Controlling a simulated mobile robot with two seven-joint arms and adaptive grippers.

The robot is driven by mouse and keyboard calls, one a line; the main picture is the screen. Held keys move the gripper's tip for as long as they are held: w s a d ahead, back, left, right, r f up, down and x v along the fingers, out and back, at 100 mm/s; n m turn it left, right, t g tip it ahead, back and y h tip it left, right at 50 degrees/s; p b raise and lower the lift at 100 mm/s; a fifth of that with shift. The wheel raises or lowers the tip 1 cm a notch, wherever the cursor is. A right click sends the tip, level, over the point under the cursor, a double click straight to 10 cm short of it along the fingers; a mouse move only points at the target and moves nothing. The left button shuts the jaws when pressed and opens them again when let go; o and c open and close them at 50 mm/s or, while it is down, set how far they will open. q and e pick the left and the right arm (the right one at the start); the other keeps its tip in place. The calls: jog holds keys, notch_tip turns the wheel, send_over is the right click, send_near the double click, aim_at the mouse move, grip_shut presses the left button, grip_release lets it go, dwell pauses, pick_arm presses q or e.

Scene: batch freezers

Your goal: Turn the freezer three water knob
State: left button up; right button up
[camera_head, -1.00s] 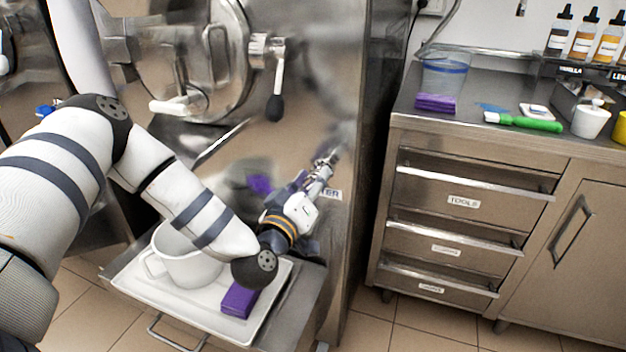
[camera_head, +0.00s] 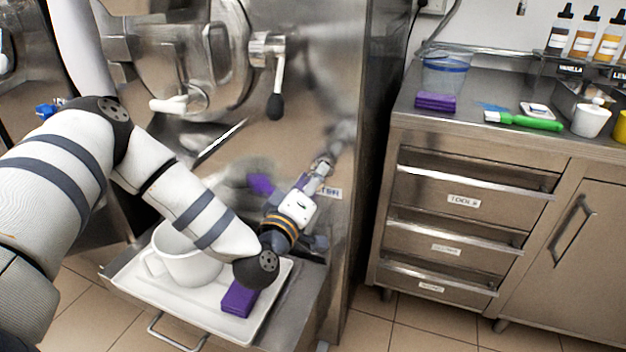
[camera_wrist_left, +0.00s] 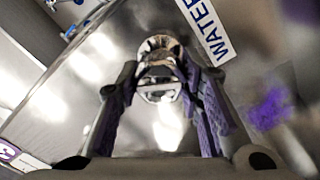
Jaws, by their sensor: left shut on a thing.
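The freezer three water knob (camera_wrist_left: 160,68) is a shiny metal knob on the freezer's steel front, beside a white label (camera_wrist_left: 205,28) reading WATER. My left gripper (camera_wrist_left: 160,85) is shut on the knob, with one finger on each side of it in the left wrist view. In the head view the left gripper (camera_head: 320,172) reaches up and right to the freezer front, and its fingers largely hide the knob. The label (camera_head: 332,193) shows just right of the fingers, partly covered. My right gripper is not in view.
Below my left arm, a white tray (camera_head: 130,291) holds a white pitcher (camera_head: 185,262) and a purple sponge (camera_head: 239,299). Above is the freezer's round door with a black-tipped handle (camera_head: 275,104). A steel drawer counter (camera_head: 470,150) stands at right.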

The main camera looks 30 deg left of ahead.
pick_arm(q)
jog(key=o, duration=1.2)
jog(key=shift+c, duration=0.2)
jog(key=v, duration=1.2)
jog(key=shift+d+f, duration=0.1)
